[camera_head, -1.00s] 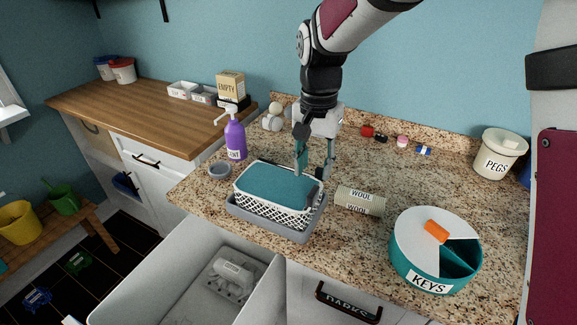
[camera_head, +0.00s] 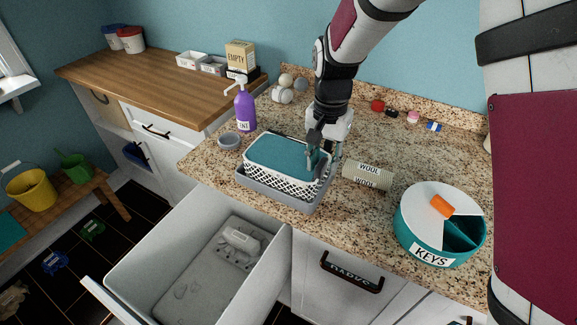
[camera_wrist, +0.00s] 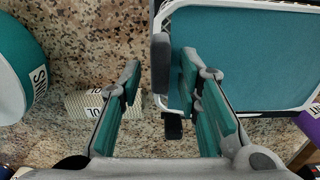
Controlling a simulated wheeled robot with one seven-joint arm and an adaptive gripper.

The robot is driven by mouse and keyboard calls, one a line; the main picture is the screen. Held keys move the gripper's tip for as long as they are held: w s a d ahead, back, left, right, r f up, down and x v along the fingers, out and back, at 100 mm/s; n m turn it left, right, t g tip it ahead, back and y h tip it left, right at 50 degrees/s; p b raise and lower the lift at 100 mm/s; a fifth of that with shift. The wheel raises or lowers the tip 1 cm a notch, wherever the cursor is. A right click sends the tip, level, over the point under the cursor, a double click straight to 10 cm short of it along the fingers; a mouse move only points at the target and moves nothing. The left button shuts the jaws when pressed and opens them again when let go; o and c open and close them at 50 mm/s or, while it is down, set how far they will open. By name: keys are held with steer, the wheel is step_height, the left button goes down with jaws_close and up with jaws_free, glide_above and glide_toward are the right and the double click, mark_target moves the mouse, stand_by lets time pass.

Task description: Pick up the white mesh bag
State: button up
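A white lattice-sided basket (camera_head: 262,181) with a teal top (camera_head: 285,154) stands in a grey tray (camera_head: 281,198) on the granite counter. The teal top also shows in the wrist view (camera_wrist: 240,60). A white bumpy item (camera_head: 240,243) lies in the open drawer; I cannot tell whether it is the mesh bag. My gripper (camera_head: 322,158) is at the basket's right end, fingers pointing down. In the wrist view my gripper (camera_wrist: 165,78) is open, with the basket's dark grey handle (camera_wrist: 160,65) between its fingers. Contact with it cannot be told.
A WOOL roll (camera_head: 368,176) lies right of the basket, and a round teal-and-white KEYS box (camera_head: 419,233) stands farther right. A purple pump bottle (camera_head: 245,110) and a small grey bowl (camera_head: 229,141) are to the left. The open drawer (camera_head: 270,281) juts out below the counter.

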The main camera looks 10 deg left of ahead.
jaws_close()
steer(key=shift+r, duration=0.15)
